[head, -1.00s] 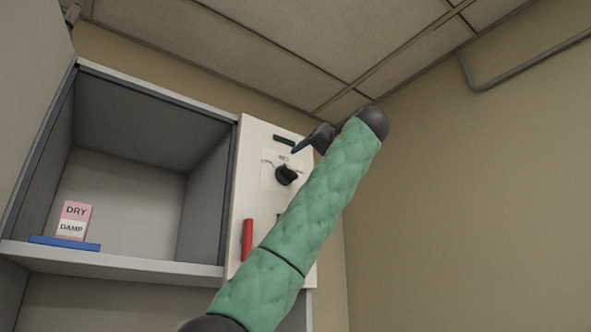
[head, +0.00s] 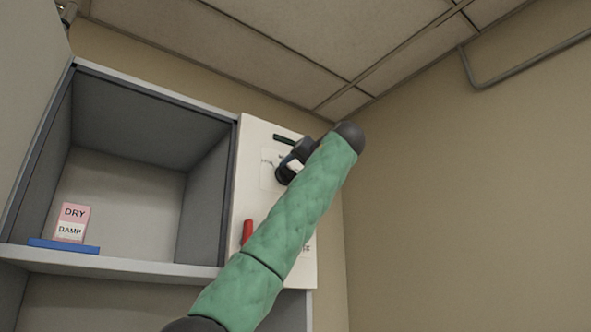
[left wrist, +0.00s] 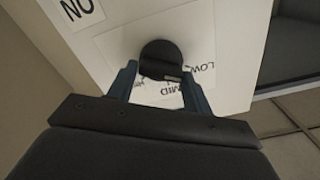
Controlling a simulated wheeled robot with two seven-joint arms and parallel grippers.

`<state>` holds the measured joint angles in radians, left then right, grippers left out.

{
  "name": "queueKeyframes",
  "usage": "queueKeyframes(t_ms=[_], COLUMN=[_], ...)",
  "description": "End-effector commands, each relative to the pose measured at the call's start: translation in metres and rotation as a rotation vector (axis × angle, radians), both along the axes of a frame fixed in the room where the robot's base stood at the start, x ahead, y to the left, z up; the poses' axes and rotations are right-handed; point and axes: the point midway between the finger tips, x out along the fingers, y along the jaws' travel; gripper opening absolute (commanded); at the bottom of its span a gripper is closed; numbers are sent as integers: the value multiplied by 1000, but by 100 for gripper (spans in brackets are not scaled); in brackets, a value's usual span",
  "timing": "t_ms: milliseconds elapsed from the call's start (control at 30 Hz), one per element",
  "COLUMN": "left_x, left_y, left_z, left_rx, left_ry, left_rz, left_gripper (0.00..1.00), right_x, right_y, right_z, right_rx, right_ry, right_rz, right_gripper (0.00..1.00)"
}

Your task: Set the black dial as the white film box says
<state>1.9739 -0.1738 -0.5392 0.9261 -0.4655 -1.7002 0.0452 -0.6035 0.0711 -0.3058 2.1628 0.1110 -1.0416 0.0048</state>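The black dial (left wrist: 160,56) sits on a white panel. In the left wrist view my left gripper (left wrist: 160,82) has one finger on each side of it, close in; a firm grip does not show. LOW and MID show on the plate beside the dial; other marks are partly hidden. In the head view my left gripper (head: 294,160) is at the panel and covers most of the dial. A pink face marked DRY (head: 75,212) stands above a white face marked DAMP (head: 70,231) in the cubby; I cannot tell if they are separate boxes. My right gripper is not in view.
A blue base (head: 62,245) lies under the pink and white faces on the cubby shelf (head: 150,262). A red handle (head: 247,231) is on the white panel (head: 252,150) below the dial, beside my green arm. The right wall is bare except for a pipe (head: 530,62).

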Motion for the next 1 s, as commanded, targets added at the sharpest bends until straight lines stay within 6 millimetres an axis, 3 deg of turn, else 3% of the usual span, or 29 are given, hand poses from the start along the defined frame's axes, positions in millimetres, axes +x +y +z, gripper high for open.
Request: queueKeyframes(t_ms=[33,100,533,1000], left_x=[0,0,0,1], left_y=[0,0,-1,-2], left_z=[0,0,-1,-2], left_rx=[0,0,62,379], left_ry=[0,0,46,276], left_rz=[-1,-1,-1,-1], left_gripper=[38,26,26,26], right_x=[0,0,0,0], right_y=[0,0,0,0], right_z=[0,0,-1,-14], right_rx=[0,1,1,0], right_ry=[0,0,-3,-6], right_rz=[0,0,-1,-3], right_gripper=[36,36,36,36])
